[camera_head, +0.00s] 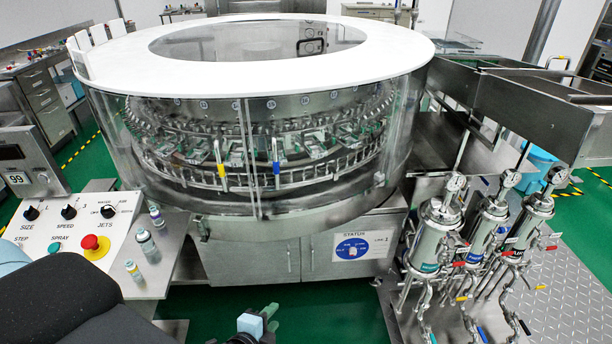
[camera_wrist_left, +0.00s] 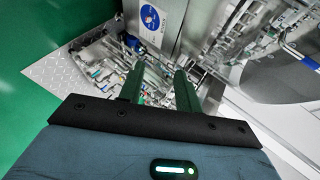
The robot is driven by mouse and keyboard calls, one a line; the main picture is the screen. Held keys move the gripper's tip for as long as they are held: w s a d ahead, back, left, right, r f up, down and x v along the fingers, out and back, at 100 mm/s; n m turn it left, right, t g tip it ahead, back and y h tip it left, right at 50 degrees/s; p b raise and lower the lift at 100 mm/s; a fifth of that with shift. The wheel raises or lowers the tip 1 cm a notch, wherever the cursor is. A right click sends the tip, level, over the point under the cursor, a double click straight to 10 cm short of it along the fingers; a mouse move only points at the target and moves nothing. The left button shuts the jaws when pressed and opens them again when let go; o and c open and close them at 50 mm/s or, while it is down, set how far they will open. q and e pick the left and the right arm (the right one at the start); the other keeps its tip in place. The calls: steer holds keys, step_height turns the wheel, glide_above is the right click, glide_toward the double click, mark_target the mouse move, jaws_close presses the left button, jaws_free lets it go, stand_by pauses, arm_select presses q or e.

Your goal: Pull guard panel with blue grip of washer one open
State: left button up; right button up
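The washer (camera_head: 265,48) is a round machine with a white ring top and clear guard panels. The blue grip (camera_head: 277,170) is a small upright handle on the front guard panel (camera_head: 325,150), just right of the vertical seam. A yellow grip (camera_head: 221,165) sits on the panel left of the seam. Both panels look shut. My left gripper (camera_head: 271,316) is low in front of the washer cabinet, below and apart from the blue grip. In the left wrist view its green fingers (camera_wrist_left: 158,72) stand apart with nothing held between them. My right gripper is not in view.
A control console (camera_head: 70,230) with knobs, a red button and small vials stands at left. Steel filter canisters (camera_head: 435,235) with gauges and valves stand at right. A cabinet with a status sign (camera_head: 362,246) is under the washer. Green floor lies in front.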

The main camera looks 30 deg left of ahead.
arm_select(q)
steer(key=w+a+r+m+t+y, duration=0.3)
steer(key=w+a+r+m, duration=0.3)
steer(key=w+r+m, duration=0.45)
steer(key=m+t+y, duration=0.2)
steer(key=m+y, duration=0.1)
steer(key=m, duration=0.3)
glide_toward(276, 167)
steer(key=x, duration=0.3)
steer(key=shift+b+x, duration=0.55)
steer(key=shift+x, duration=3.4)
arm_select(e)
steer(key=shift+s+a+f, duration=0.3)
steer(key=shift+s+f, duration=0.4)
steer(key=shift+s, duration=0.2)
arm_select(q)
steer(key=shift+c, duration=0.4)
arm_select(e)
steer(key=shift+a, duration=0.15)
arm_select(q)
jaws_close()
